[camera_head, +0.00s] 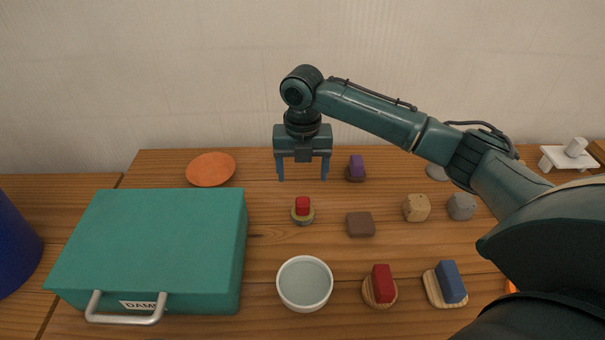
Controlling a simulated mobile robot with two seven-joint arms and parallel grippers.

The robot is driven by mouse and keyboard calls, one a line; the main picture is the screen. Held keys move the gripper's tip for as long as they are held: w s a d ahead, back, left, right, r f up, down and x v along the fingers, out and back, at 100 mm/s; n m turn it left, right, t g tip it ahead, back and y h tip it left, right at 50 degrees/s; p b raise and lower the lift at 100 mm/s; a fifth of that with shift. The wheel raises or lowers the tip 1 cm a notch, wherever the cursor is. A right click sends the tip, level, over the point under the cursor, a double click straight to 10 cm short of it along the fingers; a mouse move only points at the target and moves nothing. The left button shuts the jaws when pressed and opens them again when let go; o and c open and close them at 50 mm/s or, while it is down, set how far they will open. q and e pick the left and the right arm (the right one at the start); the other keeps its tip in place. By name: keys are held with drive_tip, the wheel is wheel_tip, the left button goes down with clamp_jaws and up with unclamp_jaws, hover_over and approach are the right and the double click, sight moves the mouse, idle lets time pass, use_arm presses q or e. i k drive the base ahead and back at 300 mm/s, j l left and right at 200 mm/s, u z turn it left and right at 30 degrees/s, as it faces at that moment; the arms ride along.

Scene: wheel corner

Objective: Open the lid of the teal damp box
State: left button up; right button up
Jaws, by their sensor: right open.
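The teal damp box (160,240) sits on the wooden table at the left, its lid shut. A silver handle (126,317) and a white label reading "DAM", partly covered by the handle, are on its front side. My right gripper (303,178) points down over the back middle of the table, to the right of the box and apart from it. Its two blue fingers are spread with nothing between them. My left gripper is not in view.
A white bowl (304,284) stands right of the box, and an orange plate (211,169) lies behind it. Several tools with red, blue and purple grips, a brown block (360,224) and tan and grey lumps (416,208) occupy the middle and right. A blue object (12,245) stands at the left edge.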

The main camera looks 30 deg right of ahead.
sight(164, 243)
drive_tip(key=k, duration=1)
